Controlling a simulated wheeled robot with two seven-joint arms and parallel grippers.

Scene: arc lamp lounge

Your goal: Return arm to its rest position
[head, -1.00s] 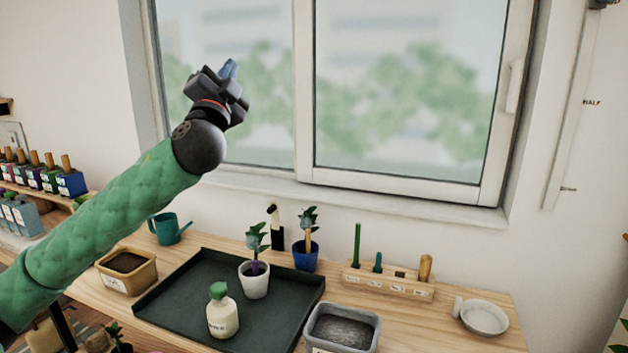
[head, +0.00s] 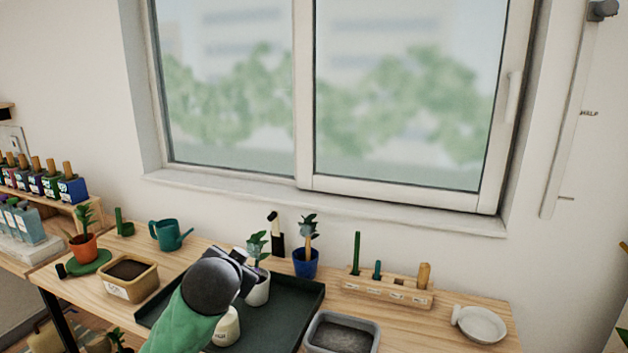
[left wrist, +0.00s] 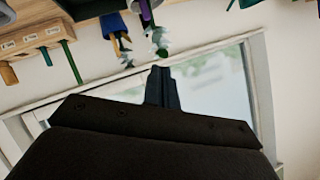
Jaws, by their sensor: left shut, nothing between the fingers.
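My left arm, in its green padded sleeve (head: 185,330), comes up from the bottom of the head view. My left gripper (head: 243,268) is in front of the dark tray and hides part of it, the white pot and the white bottle. In the left wrist view my left gripper's fingers (left wrist: 162,88) are together with nothing between them, in front of the window. That view appears upside down, with plants and the tool rack along its top. My right gripper is not in view.
The dark tray (head: 288,325) holds a white potted plant (head: 259,291) and a bottle (head: 227,328).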

